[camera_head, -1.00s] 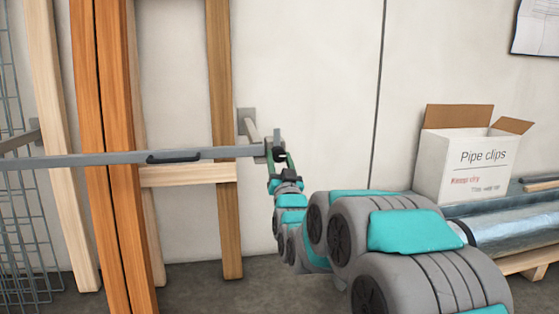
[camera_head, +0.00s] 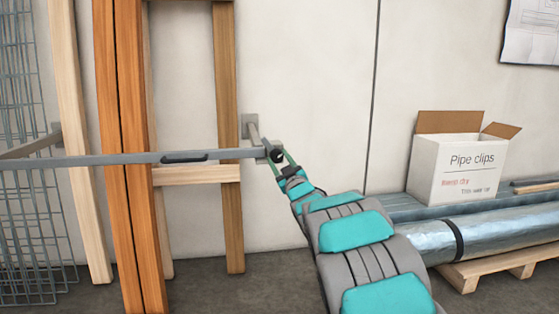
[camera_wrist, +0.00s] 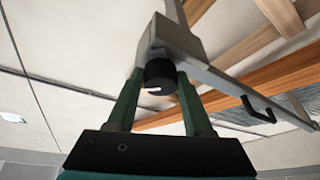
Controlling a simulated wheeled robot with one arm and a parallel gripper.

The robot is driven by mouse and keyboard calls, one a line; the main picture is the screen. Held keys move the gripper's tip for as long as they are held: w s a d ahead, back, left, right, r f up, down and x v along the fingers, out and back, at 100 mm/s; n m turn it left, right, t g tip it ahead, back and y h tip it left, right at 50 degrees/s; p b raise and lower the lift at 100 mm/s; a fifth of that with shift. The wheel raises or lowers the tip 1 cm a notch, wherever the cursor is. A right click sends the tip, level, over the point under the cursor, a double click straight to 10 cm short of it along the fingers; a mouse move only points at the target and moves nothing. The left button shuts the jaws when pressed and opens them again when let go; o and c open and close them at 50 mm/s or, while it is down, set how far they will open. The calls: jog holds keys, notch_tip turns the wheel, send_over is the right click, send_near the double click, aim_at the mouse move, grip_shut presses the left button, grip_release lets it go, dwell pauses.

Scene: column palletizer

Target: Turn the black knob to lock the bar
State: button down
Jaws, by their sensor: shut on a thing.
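The black knob (camera_head: 277,156) sits at the right end of the grey bar (camera_head: 120,159). In the wrist view the knob (camera_wrist: 159,76) shows a small white mark on its face, below a grey block. My gripper (camera_head: 286,163) reaches it from the lower right. In the wrist view its two green fingers (camera_wrist: 158,88) stand on either side of the knob and are shut on it. The bar runs level across the timber and has a black handle (camera_head: 184,157). It also shows in the wrist view (camera_wrist: 235,85). The locking part inside the block is hidden.
A wall bracket (camera_head: 251,126) carries the bar's right end. Orange and pale planks (camera_head: 118,220) stand behind the bar, beside a wire mesh (camera_head: 20,215). At right are a "Pipe clips" box (camera_head: 455,170) and wrapped pipes (camera_head: 500,232) on a pallet.

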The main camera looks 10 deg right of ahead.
jog(key=n, duration=0.2)
jog(key=n+g+y+p, duration=0.1)
jog(key=n, duration=0.3)
jog(key=shift+d+r+g+y+p, duration=0.15)
jog(key=shift+r+g+y+p, duration=0.1)
jog(key=shift+g+y+p, duration=0.15)
jog(key=n+g+p, duration=0.1)
jog(key=n+p, duration=0.1)
jog(key=n, duration=0.2)
jog(key=shift+n+g, duration=0.4)
jog(key=shift+n+p, duration=0.35)
jog(key=shift+n, duration=0.25)
jog(key=shift+g, duration=0.3)
jog(key=shift+c, duration=1.5)
grip_release()
jog(key=shift+s, duration=0.1)
jog(key=v, duration=0.7)
jog(key=shift+s+d, duration=0.15)
jog(key=shift+s, duration=0.1)
